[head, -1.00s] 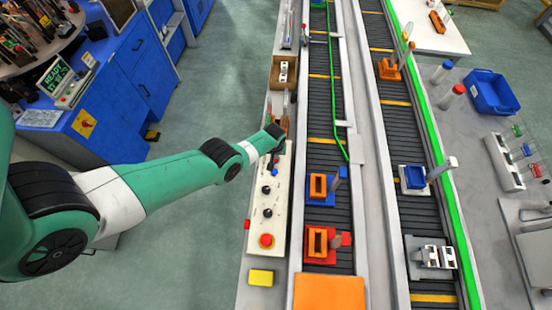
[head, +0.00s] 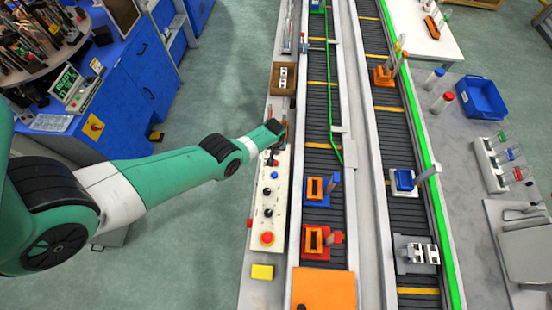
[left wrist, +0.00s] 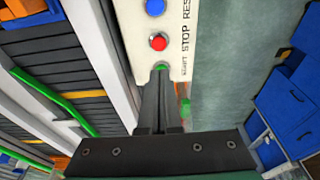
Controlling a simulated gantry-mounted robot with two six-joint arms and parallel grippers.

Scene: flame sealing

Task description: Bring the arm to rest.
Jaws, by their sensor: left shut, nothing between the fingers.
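My left arm reaches in from the left in the head view. Its gripper (head: 279,133) is over the far end of the white control panel (head: 270,185), with the fingers mostly hidden behind the wrist. In the left wrist view the dark fingers (left wrist: 161,85) are shut together with nothing between them. Their tips point at a green button (left wrist: 161,67) at the panel's end; whether they touch it I cannot tell. A red button (left wrist: 158,42) and a blue button (left wrist: 155,7) lie beyond. My right gripper is not in view.
Conveyor belts (head: 318,225) run right of the panel, carrying a blue carrier (head: 318,198) and other fixtures. A red stop button (head: 267,238) and yellow block (head: 262,272) sit near the panel's front. A blue machine (head: 130,80) stands left; open floor (head: 215,80) lies between.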

